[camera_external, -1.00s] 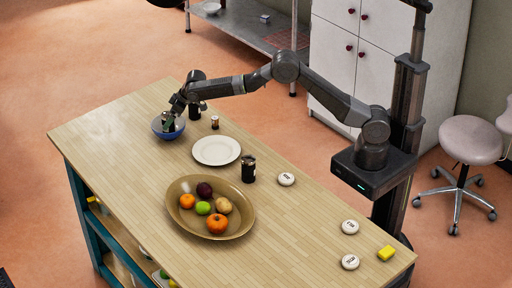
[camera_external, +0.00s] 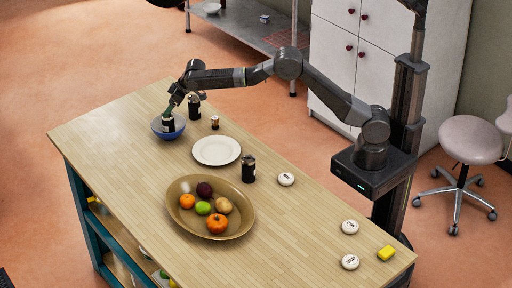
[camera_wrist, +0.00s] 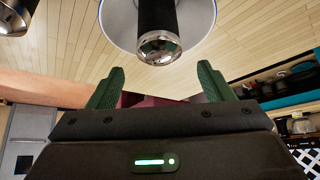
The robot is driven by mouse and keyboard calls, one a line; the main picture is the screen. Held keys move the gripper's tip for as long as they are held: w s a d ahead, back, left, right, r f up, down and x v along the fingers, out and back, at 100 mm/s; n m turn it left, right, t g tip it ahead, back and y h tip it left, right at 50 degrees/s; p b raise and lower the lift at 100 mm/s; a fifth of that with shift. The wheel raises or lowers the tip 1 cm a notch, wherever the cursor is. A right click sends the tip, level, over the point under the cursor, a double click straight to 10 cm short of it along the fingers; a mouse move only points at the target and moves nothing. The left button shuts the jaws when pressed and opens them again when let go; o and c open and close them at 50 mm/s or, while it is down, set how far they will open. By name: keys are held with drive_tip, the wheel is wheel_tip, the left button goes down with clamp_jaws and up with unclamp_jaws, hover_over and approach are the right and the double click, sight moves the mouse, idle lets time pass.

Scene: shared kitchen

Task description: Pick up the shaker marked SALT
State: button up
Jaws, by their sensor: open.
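A dark shaker (camera_external: 168,125) with a shiny metal cap stands in the blue bowl (camera_external: 156,132) at the far end of the table. It also shows in the wrist view (camera_wrist: 157,30), just beyond my fingertips. My gripper (camera_external: 171,106) is open and empty above that shaker; its green fingers (camera_wrist: 158,80) are spread to either side of the cap's line. A second dark shaker (camera_external: 194,108) stands right of the bowl, with its metal cap (camera_wrist: 14,14) at the wrist view's top left. No SALT marking is readable.
A small jar (camera_external: 214,122) stands near the second shaker. A white plate (camera_external: 217,151) and a brown oval dish (camera_external: 180,219) of fruit lie mid-table. Three white round marked discs, one near the third shaker (camera_external: 286,179), and a yellow block (camera_external: 386,253) lie toward my base.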

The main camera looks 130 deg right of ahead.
wheel_tip(320, 180, up, 9)
drive_tip(key=n+y+b, duration=0.3)
drive_tip(key=n+b, duration=0.1)
drive_tip(key=b, duration=0.1)
hover_over(253, 157)
drive_tip(key=s+a, duration=0.1)
drive_tip(key=s, duration=0.2)
drive_tip(key=x, duration=0.4)
drive_tip(key=s+x, duration=0.1)
drive_tip(key=x, duration=0.3)
drive_tip(key=s+a+f+p+x, duration=0.1)
drive_tip(key=x, duration=0.3)
drive_tip(key=shift+f, duration=0.25)
drive_tip(key=shift+p+x, duration=0.5)
drive_tip(key=shift+x, duration=2.35)
drive_tip(key=shift+s+d, duration=0.15)
drive_tip(key=shift+d, duration=0.05)
